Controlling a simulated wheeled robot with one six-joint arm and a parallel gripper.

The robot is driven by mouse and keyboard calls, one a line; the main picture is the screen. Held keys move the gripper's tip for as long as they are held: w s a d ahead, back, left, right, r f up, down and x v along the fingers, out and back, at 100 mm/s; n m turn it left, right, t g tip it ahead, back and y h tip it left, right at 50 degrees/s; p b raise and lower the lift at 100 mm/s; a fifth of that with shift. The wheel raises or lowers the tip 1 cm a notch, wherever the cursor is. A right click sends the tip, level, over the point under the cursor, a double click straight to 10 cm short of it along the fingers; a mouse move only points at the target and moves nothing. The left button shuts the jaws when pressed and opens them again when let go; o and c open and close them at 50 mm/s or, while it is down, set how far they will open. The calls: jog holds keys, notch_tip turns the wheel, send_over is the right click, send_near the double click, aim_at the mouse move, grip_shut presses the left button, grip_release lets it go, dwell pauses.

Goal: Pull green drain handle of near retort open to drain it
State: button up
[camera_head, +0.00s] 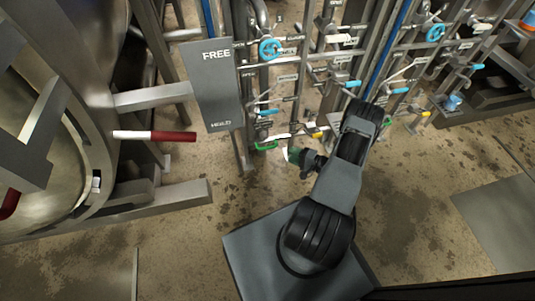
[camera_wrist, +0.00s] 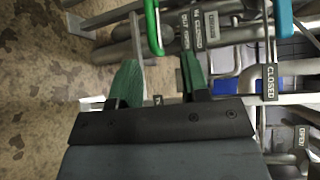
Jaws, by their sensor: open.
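The green drain handle (camera_head: 267,145) is low on the pipe rack, left of my gripper in the head view. In the wrist view the green handle (camera_wrist: 153,27) shows as a bent bar at the top, ahead of the gap between my fingers. My gripper (camera_wrist: 161,75) is open, with two green-padded fingers and nothing visible between them. In the head view my gripper (camera_head: 293,156) is just right of the handle and slightly below it. The handle looks apart from the fingers. Part of the piping behind my gripper is hidden.
The large steel retort (camera_head: 60,140) stands at the left, with a red-and-white lever (camera_head: 155,135). Pipes with blue handles (camera_head: 270,48) crowd the back. A CLOSED label (camera_wrist: 270,82) is right of my fingers. Brown floor (camera_head: 180,260) is open in front.

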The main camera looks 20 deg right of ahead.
aim_at(268, 147)
jog(key=shift+m+t+h, duration=0.3)
jog(key=shift+f+b+x, duration=0.35)
jog(key=shift+b+x, duration=0.35)
jog(key=shift+x, duration=1.55)
jog(key=shift+f+b+x, duration=0.35)
jog(key=shift+b+x, duration=0.3)
jog(key=shift+x, duration=1.6)
jog(key=shift+f+b+x, duration=0.35)
jog(key=shift+b+x, duration=0.35)
jog(key=shift+x, duration=1.5)
jog(key=shift+s, duration=0.1)
grip_shut()
